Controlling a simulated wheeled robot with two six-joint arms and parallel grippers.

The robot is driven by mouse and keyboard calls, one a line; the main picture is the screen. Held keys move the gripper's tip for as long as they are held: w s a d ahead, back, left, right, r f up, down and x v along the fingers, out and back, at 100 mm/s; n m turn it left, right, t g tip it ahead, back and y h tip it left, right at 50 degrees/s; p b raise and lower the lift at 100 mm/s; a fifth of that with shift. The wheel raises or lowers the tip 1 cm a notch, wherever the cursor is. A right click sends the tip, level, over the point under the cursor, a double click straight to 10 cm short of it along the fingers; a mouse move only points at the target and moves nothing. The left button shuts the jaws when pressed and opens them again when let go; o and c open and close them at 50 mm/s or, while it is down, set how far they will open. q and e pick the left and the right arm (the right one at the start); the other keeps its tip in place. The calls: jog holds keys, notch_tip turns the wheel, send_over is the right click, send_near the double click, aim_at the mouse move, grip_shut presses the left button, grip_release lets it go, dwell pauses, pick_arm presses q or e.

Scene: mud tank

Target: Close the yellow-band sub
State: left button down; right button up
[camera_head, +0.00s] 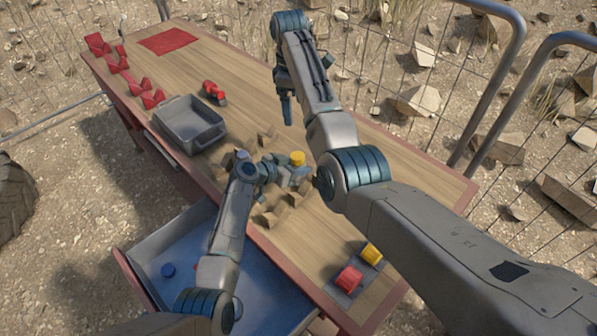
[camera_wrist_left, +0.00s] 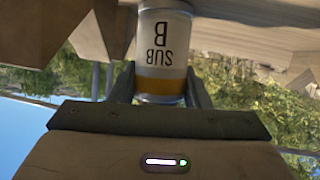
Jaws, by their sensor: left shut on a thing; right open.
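In the head view a yellow round top (camera_head: 297,158) shows right at the left gripper, above the tan wooden blocks; the rest is mostly hidden. I cannot tell from this whether the sub is closed. My right gripper (camera_head: 286,108) is open and empty, pointing down over the table's far side.
Wooden blocks (camera_head: 268,216) surround the left gripper. A grey tray (camera_head: 190,124), a red piece (camera_head: 213,91), red clamps (camera_head: 118,58) and a red mat (camera_head: 168,40) lie farther left. A red piece (camera_head: 347,279) and a yellow piece (camera_head: 371,253) sit near right. A blue bin (camera_head: 180,247) is below.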

pick_arm(q)
jog(key=c, duration=0.7)
grip_release()
jog(key=shift+c, duration=0.2)
jog(key=shift+o, duration=0.2)
jog(key=shift+w+f, duration=0.1)
jog(key=shift+f, duration=0.1)
jog(key=shift+s+a, duration=0.2)
jog(key=shift+s, duration=0.05)
jog(key=b+v, duration=0.2)
jog(key=v, duration=0.8)
jog(key=shift+a+r+b, duration=0.2)
jog(key=shift+r+b, duration=0.2)
